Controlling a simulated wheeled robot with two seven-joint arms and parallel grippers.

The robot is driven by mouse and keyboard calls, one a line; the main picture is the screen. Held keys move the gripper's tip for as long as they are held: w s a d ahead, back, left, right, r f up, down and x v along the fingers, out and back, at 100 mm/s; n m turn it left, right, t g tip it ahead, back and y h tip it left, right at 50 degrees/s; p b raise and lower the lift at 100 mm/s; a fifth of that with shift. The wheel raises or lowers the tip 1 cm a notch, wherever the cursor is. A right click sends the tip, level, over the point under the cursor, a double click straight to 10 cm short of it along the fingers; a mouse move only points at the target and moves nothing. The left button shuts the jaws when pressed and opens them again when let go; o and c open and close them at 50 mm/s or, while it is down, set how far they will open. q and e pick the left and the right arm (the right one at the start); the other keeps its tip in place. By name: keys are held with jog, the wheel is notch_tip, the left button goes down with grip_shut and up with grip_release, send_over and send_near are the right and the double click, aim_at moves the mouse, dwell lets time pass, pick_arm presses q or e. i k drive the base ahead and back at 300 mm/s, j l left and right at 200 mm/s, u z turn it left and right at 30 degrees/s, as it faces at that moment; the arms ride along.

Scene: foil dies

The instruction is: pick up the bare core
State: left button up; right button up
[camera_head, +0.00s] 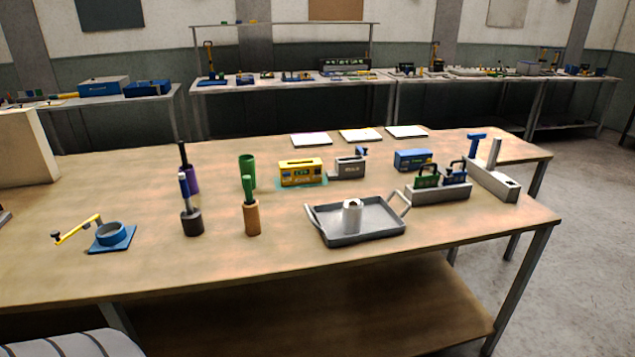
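A small light grey cylinder (352,217), which looks like the bare core, stands upright in a grey metal tray (372,237) with two raised handles. The tray lies near the front edge of the table, right of centre. The cylinder's top shows a dark opening. Neither of my grippers is in view, so nothing is seen touching the cylinder or the tray.
Left of the tray stand a brown holder (252,218) with a green-handled tool and a dark holder (191,222). A grey rack (438,194) stands behind right. A yellow box (301,173) is behind. The wooden tabletop (315,262) is clear in front.

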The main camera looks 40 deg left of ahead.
aim_at(251, 217)
jog(key=u, duration=1.55)
